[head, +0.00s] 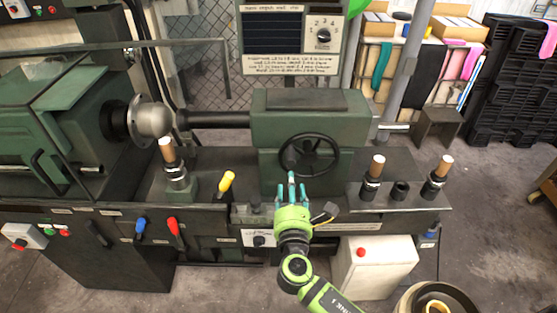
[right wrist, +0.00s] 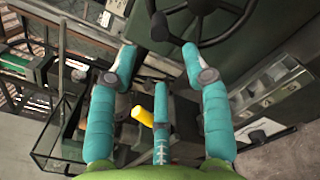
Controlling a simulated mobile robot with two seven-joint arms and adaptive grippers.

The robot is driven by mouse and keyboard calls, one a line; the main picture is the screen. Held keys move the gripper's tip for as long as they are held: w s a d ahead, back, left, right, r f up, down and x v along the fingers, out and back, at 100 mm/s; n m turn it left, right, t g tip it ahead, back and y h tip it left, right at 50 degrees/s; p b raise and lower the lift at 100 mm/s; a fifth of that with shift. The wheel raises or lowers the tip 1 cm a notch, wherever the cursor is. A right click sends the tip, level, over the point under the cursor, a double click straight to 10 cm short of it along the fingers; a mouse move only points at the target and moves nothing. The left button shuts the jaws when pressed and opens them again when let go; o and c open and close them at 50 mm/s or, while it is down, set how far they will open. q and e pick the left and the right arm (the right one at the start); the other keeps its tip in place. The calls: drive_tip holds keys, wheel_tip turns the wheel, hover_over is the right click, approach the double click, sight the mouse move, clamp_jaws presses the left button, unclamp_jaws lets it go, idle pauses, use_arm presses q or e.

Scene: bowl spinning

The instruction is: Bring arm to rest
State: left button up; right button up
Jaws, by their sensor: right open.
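My right gripper (head: 291,182) reaches in from the bottom of the head view, in front of the green lathe's tailstock (head: 311,120). In the right wrist view, its teal fingers (right wrist: 159,62) are spread apart with nothing between them. The black handwheel (head: 308,155) is just beyond the fingertips; it also shows at the top of the right wrist view (right wrist: 205,15). I cannot tell whether a fingertip touches its knob. A metal bowl (head: 150,119) is on the spindle at the left, away from the gripper. My left gripper is out of view.
A yellow-handled lever (head: 227,181) stands left of the gripper. Tool posts with wooden handles (head: 374,169) stand to the right. A white box with a red button (head: 373,265) is beside my arm at lower right. Open floor (head: 488,255) lies farther right.

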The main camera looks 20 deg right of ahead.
drive_tip(key=s+d+f+m+g+y, duration=0.1)
drive_tip(key=s+f+m+g, duration=0.3)
drive_tip(key=f, duration=0.7)
drive_tip(key=s+d+f+m+g+y, duration=0.1)
drive_tip(key=s+f+m+g, duration=0.15)
drive_tip(key=s+f, duration=0.65)
drive_tip(key=s+d+f+m+g+y, duration=0.1)
drive_tip(key=s+f+m+g, duration=0.15)
drive_tip(key=f, duration=1.15)
drive_tip(key=s+f+m+g, duration=0.2)
drive_tip(key=s+f+m, duration=0.2)
drive_tip(key=s, duration=0.6)
drive_tip(key=s+d+f+m+g+y, duration=0.1)
drive_tip(key=s+f+m+g, duration=0.2)
drive_tip(key=s, duration=0.7)
drive_tip(key=s+d+f+m+g+y, duration=0.1)
drive_tip(key=s+f+m+g, duration=0.1)
drive_tip(key=s+f+m, duration=0.4)
drive_tip(key=s+m, duration=0.2)
drive_tip(key=s, duration=0.2)
drive_tip(key=shift+f+m, duration=0.3)
drive_tip(key=shift+f, duration=0.1)
